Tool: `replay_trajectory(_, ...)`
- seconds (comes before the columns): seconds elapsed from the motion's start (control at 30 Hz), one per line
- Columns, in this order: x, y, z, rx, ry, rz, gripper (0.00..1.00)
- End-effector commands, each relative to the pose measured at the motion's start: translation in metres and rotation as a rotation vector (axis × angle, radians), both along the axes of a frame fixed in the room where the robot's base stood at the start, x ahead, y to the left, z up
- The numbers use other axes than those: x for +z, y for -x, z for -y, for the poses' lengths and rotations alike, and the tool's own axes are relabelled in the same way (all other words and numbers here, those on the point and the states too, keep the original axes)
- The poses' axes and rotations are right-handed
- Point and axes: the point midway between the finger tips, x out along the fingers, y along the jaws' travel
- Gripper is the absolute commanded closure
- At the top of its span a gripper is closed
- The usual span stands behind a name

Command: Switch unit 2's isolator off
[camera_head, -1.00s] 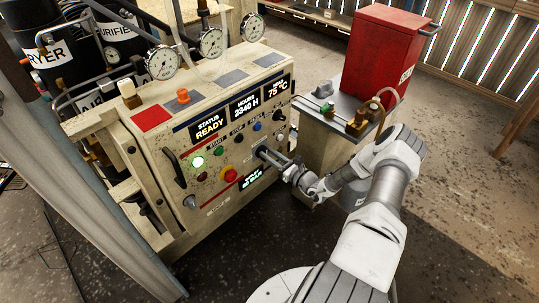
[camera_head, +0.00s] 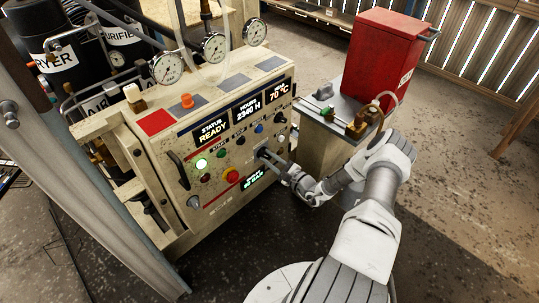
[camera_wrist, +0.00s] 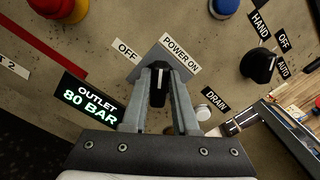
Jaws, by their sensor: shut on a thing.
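A black rotary switch (camera_wrist: 159,88) with a white pointer mark sits on a grey plate on the panel, in the middle of the wrist view. An OFF label (camera_wrist: 126,51) is at its upper left and a POWER ON label (camera_wrist: 180,52) at its upper right. The pointer faces roughly up in this view, between the two labels. My gripper (camera_wrist: 160,80) is shut on the switch, with one finger on each side. In the head view my gripper (camera_head: 268,157) reaches the cream control panel (camera_head: 224,210) from the right and mostly hides the switch.
Close by are an outlet display (camera_wrist: 90,104) reading 80 BAR, a red button (camera_wrist: 52,8), a blue button (camera_wrist: 224,7), a black HAND/OFF/AUTO knob (camera_wrist: 258,65) and a white DRAIN button (camera_wrist: 203,112). A red cabinet (camera_head: 378,65) stands on a side bench.

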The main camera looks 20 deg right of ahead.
Motion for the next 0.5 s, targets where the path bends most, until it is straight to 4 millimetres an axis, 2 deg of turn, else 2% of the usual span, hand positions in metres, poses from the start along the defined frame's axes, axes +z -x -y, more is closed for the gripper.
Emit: replay_trajectory(0.5,-0.0061,0.0026,-0.0038,-0.001,0.460,0.163,1.00)
